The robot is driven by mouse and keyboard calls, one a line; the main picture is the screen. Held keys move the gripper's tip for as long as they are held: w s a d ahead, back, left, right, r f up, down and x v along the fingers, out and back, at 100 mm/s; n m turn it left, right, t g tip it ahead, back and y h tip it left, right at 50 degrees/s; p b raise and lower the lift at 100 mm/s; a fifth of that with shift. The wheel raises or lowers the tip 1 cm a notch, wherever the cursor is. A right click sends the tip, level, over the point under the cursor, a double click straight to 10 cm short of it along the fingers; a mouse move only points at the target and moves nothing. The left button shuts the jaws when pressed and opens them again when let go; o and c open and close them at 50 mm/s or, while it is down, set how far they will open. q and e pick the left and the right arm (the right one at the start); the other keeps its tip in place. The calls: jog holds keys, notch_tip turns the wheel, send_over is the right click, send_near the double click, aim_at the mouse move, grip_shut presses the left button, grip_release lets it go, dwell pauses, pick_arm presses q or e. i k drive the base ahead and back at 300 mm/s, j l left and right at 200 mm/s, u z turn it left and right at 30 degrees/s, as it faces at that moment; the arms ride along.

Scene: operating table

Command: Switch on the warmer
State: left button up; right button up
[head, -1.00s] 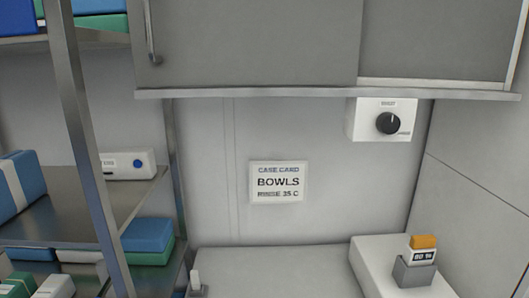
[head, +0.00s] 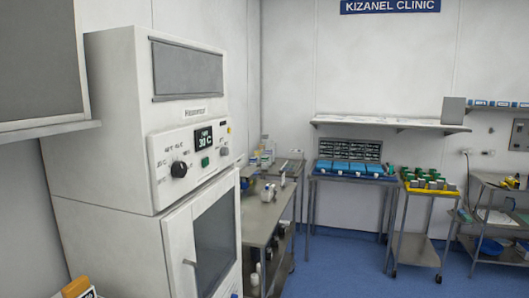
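The warmer (head: 128,170) is a tall white cabinet at the left of the head view. Its sloped control panel (head: 195,155) carries a small dark display (head: 204,138) that is lit and appears to read 30 C. A black knob (head: 179,169) with markings around it sits left of a small green button (head: 205,161). Another small control (head: 224,151) is at the panel's right end. Below is a door with a dark window (head: 215,243) and a handle (head: 189,263); it looks shut. Neither of my grippers is in view.
A metal side table (head: 258,216) with bottles stands right beside the warmer. Farther back are a table with blue trays (head: 355,168), a yellow-topped cart (head: 432,188) and a wall shelf (head: 390,124). Blue floor (head: 345,262) is open at the centre and right.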

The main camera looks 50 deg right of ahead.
aim_at(206, 161)
jog(key=z, duration=1.25)
